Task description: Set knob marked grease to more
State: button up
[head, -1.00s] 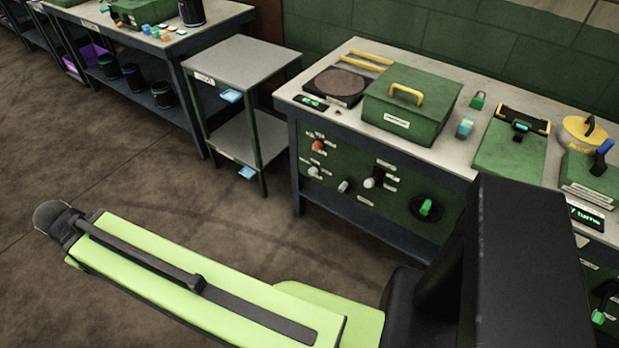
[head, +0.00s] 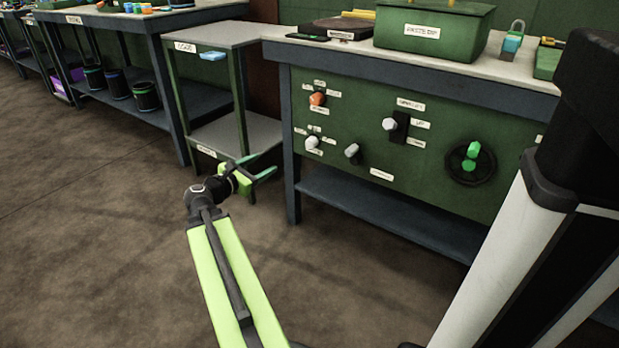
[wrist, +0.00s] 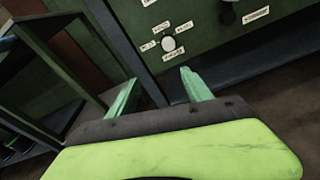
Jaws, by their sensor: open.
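The green control panel (head: 430,140) is on the front of the bench. It carries an orange knob (head: 317,99) at upper left, a white knob (head: 312,143) ringed by small labels below it, and another pale knob (head: 352,150) to the right. The label words are too small to read, so I cannot tell which knob is marked grease. A white knob with labels around it also shows in the wrist view (wrist: 168,43), beyond the fingertips. My gripper (head: 262,166) is open and empty, left of the panel, touching no knob; it also shows in the wrist view (wrist: 160,82).
A white-tipped lever (head: 390,124) and a green-handled valve (head: 470,155) sit further right on the panel. A small two-shelf stand (head: 240,133) is close by my gripper. The bench's blue leg (head: 291,180) stands just right of it. Open floor lies in front.

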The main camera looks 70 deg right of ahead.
jog(key=s+d+f+n+h+b, duration=0.1)
jog(key=s+d+f+n+b, duration=0.1)
jog(key=s+d+f+b, duration=0.1)
jog(key=g, duration=0.1)
send_near(310, 145)
jog(key=x, duration=0.9)
jog(key=shift+w+d, duration=0.1)
jog(key=shift+d, duration=0.1)
grip_shut()
jog(key=shift+d+r, duration=0.1)
jog(key=shift+d, duration=0.1)
jog(key=shift+a, duration=0.25)
